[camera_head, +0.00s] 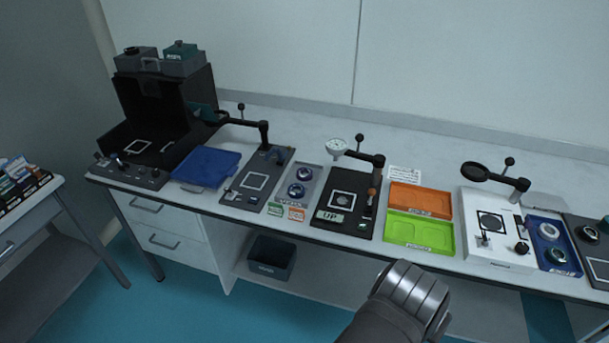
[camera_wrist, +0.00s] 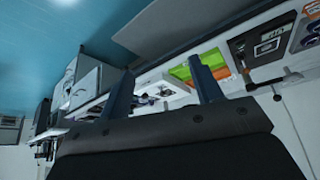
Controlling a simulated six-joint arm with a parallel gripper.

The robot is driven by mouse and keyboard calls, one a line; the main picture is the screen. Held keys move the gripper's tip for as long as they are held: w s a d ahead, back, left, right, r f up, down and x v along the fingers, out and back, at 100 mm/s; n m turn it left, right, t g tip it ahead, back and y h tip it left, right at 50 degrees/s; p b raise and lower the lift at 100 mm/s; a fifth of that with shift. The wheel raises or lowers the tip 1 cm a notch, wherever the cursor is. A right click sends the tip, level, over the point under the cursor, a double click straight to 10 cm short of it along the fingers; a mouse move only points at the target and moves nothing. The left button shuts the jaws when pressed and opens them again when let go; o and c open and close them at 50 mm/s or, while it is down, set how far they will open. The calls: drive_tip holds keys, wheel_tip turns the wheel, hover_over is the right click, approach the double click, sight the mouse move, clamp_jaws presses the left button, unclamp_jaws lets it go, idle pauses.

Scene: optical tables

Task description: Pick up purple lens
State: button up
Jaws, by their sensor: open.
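Two round, dark-rimmed lens-like pieces (camera_head: 296,190) sit on a grey tray left of the middle of the bench in the head view. Two more round pieces (camera_head: 548,232) sit on a blue tray at the right. In the head view only my grey arm link shows at the bottom, and the fingers are hidden.
A blue tray (camera_head: 206,167) and black housing (camera_head: 165,105) are left. A grey bin (camera_head: 270,260) stands below.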

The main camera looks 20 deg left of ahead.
drive_tip(key=w+d+r+n+t+y, duration=0.15)
drive_tip(key=w+y, duration=0.25)
drive_tip(key=w, duration=2.3)
drive_tip(key=n+y, duration=0.4)
drive_tip(key=n, duration=0.8)
approach(305, 172)
drive_tip(key=shift+w+a+f+g, duration=0.2)
drive_tip(key=shift+w+f+g, duration=0.05)
drive_tip(key=shift+w, duration=0.2)
drive_tip(key=shift+w+a+f+g, duration=0.2)
drive_tip(key=shift+w+a+f, duration=0.1)
drive_tip(key=shift+w, duration=0.15)
drive_tip(key=shift+x, duration=3.15)
drive_tip(key=shift+s+d, duration=0.1)
